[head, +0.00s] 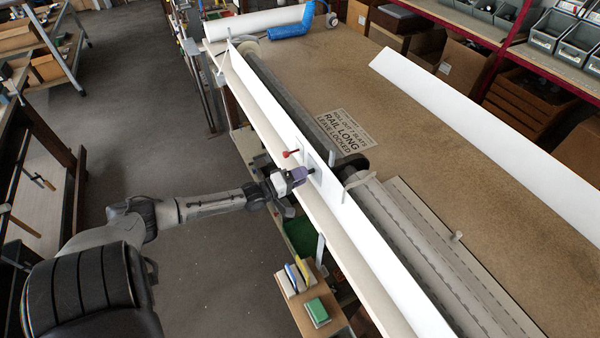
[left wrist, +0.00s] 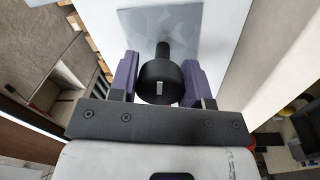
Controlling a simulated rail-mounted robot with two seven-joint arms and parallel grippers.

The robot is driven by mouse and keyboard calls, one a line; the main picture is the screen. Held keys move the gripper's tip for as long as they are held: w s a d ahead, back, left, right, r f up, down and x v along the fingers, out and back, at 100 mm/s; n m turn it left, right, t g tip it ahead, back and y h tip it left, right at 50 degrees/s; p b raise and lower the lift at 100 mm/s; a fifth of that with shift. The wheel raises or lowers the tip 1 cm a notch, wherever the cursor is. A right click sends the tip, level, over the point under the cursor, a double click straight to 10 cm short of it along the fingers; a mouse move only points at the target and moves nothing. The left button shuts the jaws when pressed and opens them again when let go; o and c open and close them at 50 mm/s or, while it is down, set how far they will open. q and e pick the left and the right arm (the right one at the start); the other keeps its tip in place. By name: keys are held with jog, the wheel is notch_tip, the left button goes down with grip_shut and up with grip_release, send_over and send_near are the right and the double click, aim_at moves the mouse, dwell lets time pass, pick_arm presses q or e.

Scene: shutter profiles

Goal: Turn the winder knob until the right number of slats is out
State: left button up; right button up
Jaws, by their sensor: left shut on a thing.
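The black winder knob (left wrist: 160,84) sits on a short shaft from a grey plate (left wrist: 175,30) on the white rail. My left gripper (head: 305,174) is shut on the knob; in the left wrist view its purple fingers (left wrist: 162,72) stand on either side of it. A white mark shows on the knob's face. A red-tipped lever (head: 291,153) is on the rail just beyond the gripper. Grey slats (head: 445,265) lie out flat on the bench, right of the rail. A card (head: 340,130) reads RAIL LONG, LEAVE LOCKED, under a smaller line about rolling out slats. My right gripper is not in view.
The long white rail (head: 400,270) runs along the bench edge. A small peg (head: 457,236) stands by the slats. A wooden shelf (head: 315,318) with a green block (head: 317,311) is below the front edge. Another white profile (head: 480,140) lies at the right. The brown bench top is mostly clear.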

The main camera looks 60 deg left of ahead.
pick_arm(q)
jog(key=m+p, duration=0.1)
jog(key=m, duration=0.3)
jog(key=shift+p, duration=0.35)
jog(key=m+p, duration=0.1)
jog(key=m, duration=0.2)
jog(key=shift+m+h+p, duration=0.3)
jog(key=shift+m, duration=0.1)
jog(key=m+p, duration=0.1)
jog(key=m, duration=0.2)
jog(key=shift+m, duration=0.4)
jog(key=m+p, duration=0.1)
jog(key=m, duration=0.2)
jog(key=shift+m+g+p, duration=0.3)
jog(key=shift+p, duration=0.05)
jog(key=m+p, duration=0.1)
jog(key=m, duration=0.2)
jog(key=shift+a+m, duration=0.1)
jog(key=shift+m, duration=0.2)
jog(key=m, duration=0.3)
jog(key=shift+f+m+p, duration=0.1)
jog(key=shift+m+p, duration=0.2)
jog(key=m, duration=0.3)
jog(key=shift+g, duration=0.3)
jog(key=shift+m, duration=1.7)
